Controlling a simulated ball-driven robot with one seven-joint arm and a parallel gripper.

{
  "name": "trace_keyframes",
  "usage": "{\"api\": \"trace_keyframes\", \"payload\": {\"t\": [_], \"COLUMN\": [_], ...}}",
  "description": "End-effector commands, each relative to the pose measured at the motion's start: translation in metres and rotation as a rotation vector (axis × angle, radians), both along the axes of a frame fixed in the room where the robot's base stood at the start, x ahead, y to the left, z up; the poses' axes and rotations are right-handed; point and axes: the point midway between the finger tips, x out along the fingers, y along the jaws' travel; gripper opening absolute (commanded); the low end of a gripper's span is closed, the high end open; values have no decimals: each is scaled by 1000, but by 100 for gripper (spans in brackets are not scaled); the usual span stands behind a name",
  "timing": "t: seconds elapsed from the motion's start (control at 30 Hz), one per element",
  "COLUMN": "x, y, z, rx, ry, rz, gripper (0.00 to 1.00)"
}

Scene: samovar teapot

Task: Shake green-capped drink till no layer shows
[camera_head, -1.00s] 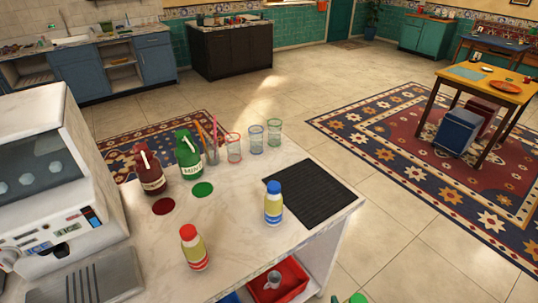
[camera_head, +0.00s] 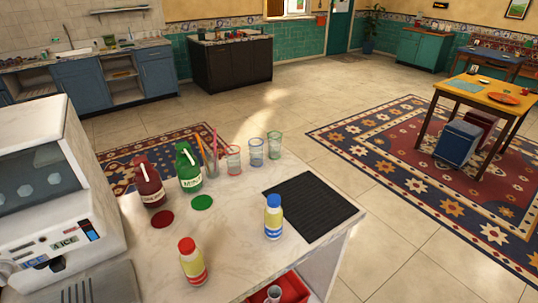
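No green-capped drink shows in the view now. A red-capped bottle (camera_head: 193,266) stands upright on the white counter (camera_head: 230,262), pale yellow with a red band low down. A blue-capped bottle (camera_head: 273,220) stands upright beside the black ribbed mat (camera_head: 312,207), yellowish with a blue and white band low down. My gripper is not in view, so its state and anything in it are hidden.
A dark red pump bottle (camera_head: 149,184) and a green mint pump bottle (camera_head: 188,170) stand at the back of the counter near several glasses (camera_head: 256,152). An ice machine (camera_head: 55,195) is at left. A red bin (camera_head: 292,290) sits below. The mat is bare.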

Motion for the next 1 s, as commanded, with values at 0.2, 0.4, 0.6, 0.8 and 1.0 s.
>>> {"api": "trace_keyframes", "payload": {"t": [0.2, 0.4, 0.6, 0.8, 1.0], "x": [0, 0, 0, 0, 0], "y": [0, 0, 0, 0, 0], "z": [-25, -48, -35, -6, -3], "rx": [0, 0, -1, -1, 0], "ry": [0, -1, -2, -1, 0], "rz": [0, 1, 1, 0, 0], "gripper": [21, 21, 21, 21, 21]}}
